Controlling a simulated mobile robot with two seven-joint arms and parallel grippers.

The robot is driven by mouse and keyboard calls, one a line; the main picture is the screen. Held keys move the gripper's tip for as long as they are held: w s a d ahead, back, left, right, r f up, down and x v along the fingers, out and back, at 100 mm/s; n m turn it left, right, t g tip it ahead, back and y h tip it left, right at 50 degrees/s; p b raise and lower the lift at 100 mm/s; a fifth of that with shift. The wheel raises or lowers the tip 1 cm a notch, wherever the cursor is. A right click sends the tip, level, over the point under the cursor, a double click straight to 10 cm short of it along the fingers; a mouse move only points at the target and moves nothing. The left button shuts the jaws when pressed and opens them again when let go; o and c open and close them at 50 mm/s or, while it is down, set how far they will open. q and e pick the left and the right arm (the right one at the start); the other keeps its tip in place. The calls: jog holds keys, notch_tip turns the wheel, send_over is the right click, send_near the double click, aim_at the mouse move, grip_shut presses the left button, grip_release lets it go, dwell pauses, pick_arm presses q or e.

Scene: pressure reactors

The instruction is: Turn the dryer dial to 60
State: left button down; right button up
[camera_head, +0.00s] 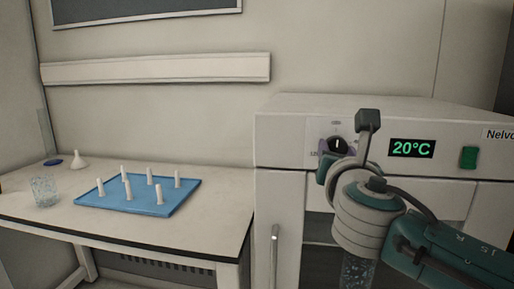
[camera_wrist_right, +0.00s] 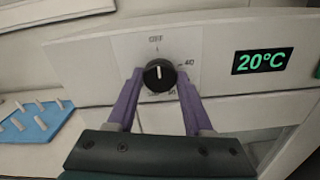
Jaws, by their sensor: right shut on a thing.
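The dryer (camera_head: 290,130) is a white cabinet at the right of the head view. My left gripper is not in view.
A white table (camera_head: 225,210) stands left of the dryer. It carries a blue tray (camera_head: 140,207) with several white pegs, a clear beaker (camera_head: 45,192), a white funnel (camera_head: 79,163) and a small blue item (camera_head: 53,162). A green switch (camera_head: 469,157) is right of the display.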

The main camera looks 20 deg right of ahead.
grip_shut()
